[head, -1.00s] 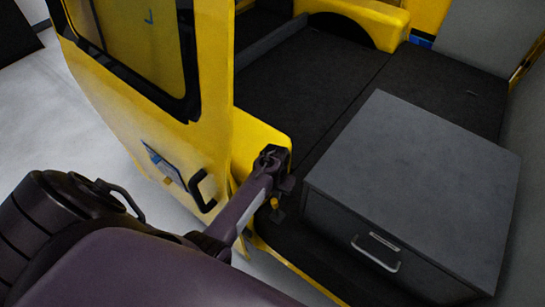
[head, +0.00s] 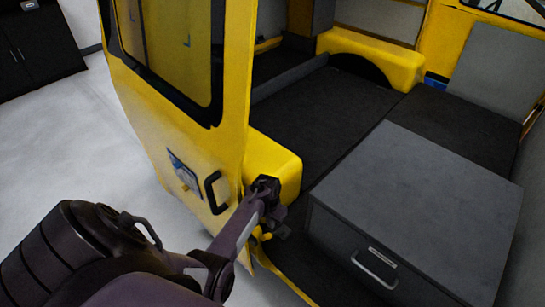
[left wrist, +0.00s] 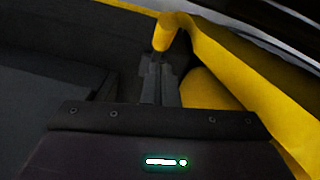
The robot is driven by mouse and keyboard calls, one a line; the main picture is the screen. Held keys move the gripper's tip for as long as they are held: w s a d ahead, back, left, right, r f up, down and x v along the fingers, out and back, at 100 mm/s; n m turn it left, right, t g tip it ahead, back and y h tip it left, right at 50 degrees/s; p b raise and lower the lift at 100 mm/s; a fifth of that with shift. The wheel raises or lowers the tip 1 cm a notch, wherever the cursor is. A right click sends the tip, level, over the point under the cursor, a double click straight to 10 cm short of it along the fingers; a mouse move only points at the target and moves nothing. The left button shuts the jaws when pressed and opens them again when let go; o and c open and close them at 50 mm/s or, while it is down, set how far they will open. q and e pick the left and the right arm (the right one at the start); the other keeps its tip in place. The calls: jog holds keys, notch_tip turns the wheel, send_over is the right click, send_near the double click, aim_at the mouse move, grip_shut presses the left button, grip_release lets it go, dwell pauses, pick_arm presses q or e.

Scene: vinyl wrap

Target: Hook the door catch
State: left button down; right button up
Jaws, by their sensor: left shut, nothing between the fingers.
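The yellow rear door (head: 235,110) of the vehicle stands open at the left of the head view, with a black handle (head: 213,192) on its lower part. My left gripper (head: 277,231) is at the door opening, beside the door's edge, and partly hidden by its own wrist. In the left wrist view its fingers (left wrist: 158,68) are together and empty. A short yellow bar (left wrist: 164,38), which may be the door catch, ends right at the fingertips. I cannot tell whether they touch. A small yellow piece also shows by the gripper in the head view (head: 265,237). My right gripper is out of view.
A grey drawer box (head: 420,190) with a metal handle stands on the cargo floor, right of my left gripper. A yellow wheel arch (head: 370,60) lies deeper inside. Dark cabinets (head: 40,50) stand at the far left. The floor left of the door is clear.

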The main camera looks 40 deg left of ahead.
pick_arm(q)
notch_tip(320, 180, up, 8)
jog(key=shift+s+a, duration=0.15)
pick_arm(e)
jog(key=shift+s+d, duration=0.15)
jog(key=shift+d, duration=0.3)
pick_arm(q)
jog(key=shift+f, duration=0.15)
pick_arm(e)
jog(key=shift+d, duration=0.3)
